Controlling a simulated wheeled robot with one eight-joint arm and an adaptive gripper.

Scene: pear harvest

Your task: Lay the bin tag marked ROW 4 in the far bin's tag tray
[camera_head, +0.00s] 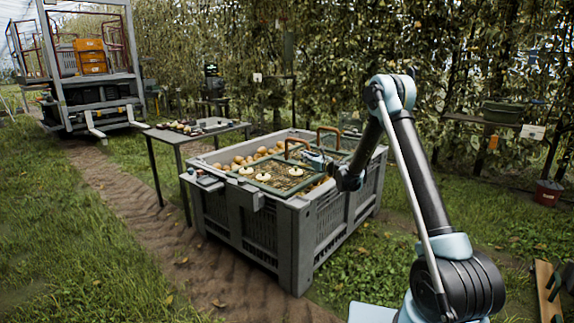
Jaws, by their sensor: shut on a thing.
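My gripper (309,158) is low over the grey slatted bin, its tips at the right end of a brown arched handle (296,142). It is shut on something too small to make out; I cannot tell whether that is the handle. The handle rises at the back of a green-rimmed tray (256,184) with a few pale pears on it, on the bin (297,209). A second brown handle (327,131) and green rim lie farther back. A small grey ledge (206,181) is on the bin's left corner. I cannot make out a tag marked ROW 4 or read any lettering.
Pears (238,162) lie inside the bin. A dark table (167,137) with small items stands behind it on the left. A platform cart with orange crates (91,57) is at the far left. A red bucket (547,193) stands right. The grass and dirt track at front left are clear.

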